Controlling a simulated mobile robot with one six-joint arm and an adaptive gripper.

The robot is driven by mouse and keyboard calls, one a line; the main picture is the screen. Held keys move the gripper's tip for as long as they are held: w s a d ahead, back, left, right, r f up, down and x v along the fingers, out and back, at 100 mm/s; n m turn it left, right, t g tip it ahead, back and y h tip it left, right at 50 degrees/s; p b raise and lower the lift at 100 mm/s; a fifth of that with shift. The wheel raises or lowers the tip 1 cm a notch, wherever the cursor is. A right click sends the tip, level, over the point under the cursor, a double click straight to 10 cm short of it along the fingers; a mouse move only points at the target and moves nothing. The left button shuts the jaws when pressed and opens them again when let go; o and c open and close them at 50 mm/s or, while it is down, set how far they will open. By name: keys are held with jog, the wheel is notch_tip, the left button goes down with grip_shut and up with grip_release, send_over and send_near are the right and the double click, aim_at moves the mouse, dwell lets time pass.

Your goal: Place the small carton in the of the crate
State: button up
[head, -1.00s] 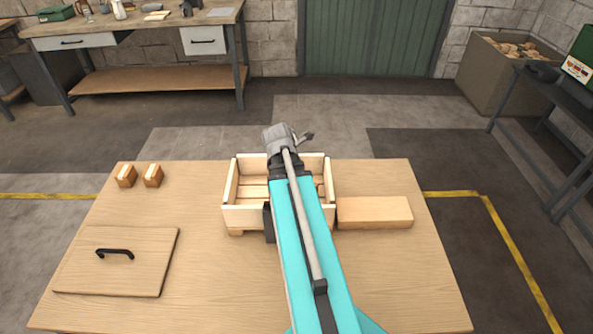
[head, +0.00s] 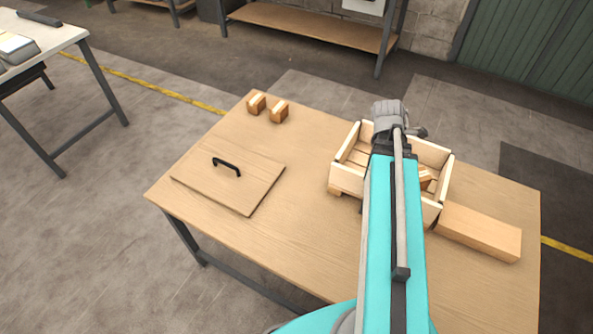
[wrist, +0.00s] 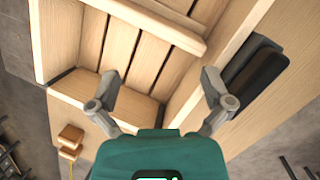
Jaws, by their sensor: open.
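The wooden crate (head: 346,181) stands on the table, partly hidden behind my arm. Its slatted floor and walls fill much of the wrist view (wrist: 115,45). One small brown carton (head: 426,180) shows inside the crate at its right side, partly covered by my arm.
A flat wooden lid (head: 240,190) with a black handle lies left of the crate. A long wooden block (head: 478,232) lies close by the crate's right side. The table (head: 270,240) is clear in front of the lid and crate. Another workbench (head: 50,40) stands at the far left.

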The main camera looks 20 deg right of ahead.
jog(key=w+a+m+y, duration=0.2)
jog(key=a+m, duration=1.2)
jog(key=a, duration=1.5)
jog(key=shift+w+f+y, duration=0.2)
jog(key=shift+f+y, duration=0.25)
jog(key=shift+y, duration=0.35)
